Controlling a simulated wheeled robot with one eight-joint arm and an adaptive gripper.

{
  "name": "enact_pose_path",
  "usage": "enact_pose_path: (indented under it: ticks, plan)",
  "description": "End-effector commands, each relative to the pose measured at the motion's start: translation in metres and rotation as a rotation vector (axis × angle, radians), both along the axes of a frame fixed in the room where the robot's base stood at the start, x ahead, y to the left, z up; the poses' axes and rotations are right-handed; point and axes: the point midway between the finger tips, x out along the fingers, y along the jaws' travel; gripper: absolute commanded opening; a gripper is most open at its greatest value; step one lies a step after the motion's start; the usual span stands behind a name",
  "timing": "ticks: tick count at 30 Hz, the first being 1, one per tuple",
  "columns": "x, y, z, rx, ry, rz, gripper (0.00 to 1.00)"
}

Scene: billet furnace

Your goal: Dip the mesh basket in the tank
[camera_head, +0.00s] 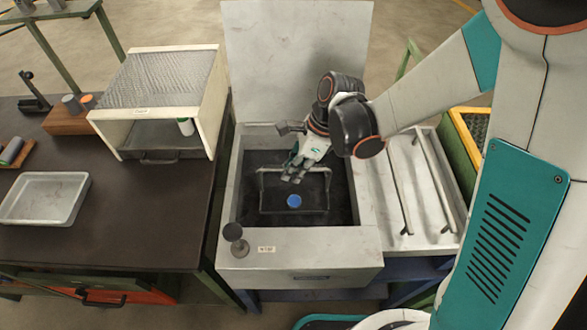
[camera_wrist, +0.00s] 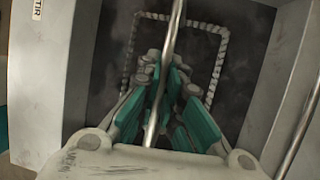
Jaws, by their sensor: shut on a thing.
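The mesh basket (camera_head: 293,212) is inside the dark opening of the light grey tank (camera_head: 305,243). A round blue piece (camera_head: 294,201) shows in the basket. My gripper (camera_head: 294,175) is over the tank opening, shut on the basket's handle. In the wrist view the handle bar runs between the fingers of my gripper (camera_wrist: 165,75), and the basket's braided rim (camera_wrist: 222,50) shows beyond them. The dark tank interior hides how deep the basket sits and any liquid level.
The tank's raised lid (camera_head: 298,60) stands behind it. A dark workbench (camera_head: 135,215) at the left holds a metal tray (camera_head: 42,222) and a mesh-topped box (camera_head: 155,128). A ribbed white surface (camera_head: 422,215) with bars lies right of the tank. A short knobbed post (camera_head: 236,240) stands on the tank's front-left rim.

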Motion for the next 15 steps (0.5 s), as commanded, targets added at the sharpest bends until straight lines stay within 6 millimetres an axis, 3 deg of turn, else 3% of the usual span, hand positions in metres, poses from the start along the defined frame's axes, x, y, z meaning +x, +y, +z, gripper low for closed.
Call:
enact_pose_path:
  ticks: [15]
  plan:
    - [0.0, 0.0, -0.043, 0.001, 0.0, 0.0, 0.0]
